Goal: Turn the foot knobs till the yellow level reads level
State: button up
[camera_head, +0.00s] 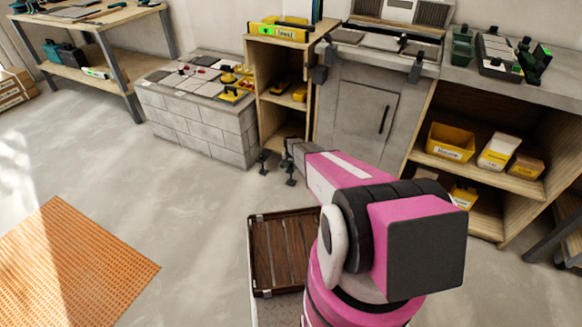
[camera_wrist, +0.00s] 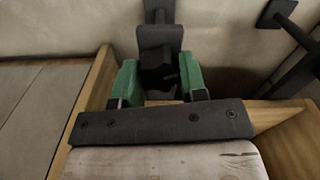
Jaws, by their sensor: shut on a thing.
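The yellow level (camera_head: 280,33) lies on top of the narrow wooden shelf unit (camera_head: 250,75) in the head view. It has a green patch near its left end; its reading is too small to tell. Dark feet (camera_head: 290,176) show near the floor by the unit, partly behind my arm. In the wrist view, my gripper (camera_wrist: 158,78) has its green fingers on either side of a dark knob (camera_wrist: 155,60) and is shut on it. The knob sits below a dark upright bracket or stem. In the head view, my arm hides the fingertips.
A grey block bench (camera_head: 200,135) with tiles stands left of the unit. A grey cabinet (camera_head: 355,115) and a shelf with yellow bins (camera_head: 450,143) stand right. Open floor lies left.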

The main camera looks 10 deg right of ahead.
aim_at(291, 166)
dwell(0.3)
jog(key=o, duration=0.9)
jog(key=shift+o, duration=0.2)
jog(key=shift+r, duration=0.1)
notch_tip(291, 166, up, 11)
jog(key=shift+f, duration=0.2)
jog(key=s+r+n, duration=0.2)
jog(key=s+r, duration=1.3)
jog(key=s, duration=0.3)
jog(key=s+r+n, duration=0.3)
jog(key=s+r, duration=1.3)
jog(key=s, duration=0.3)
jog(key=shift+s+r, duration=0.15)
jog(key=shift+s, duration=0.05)
jog(key=shift+a, duration=0.1)
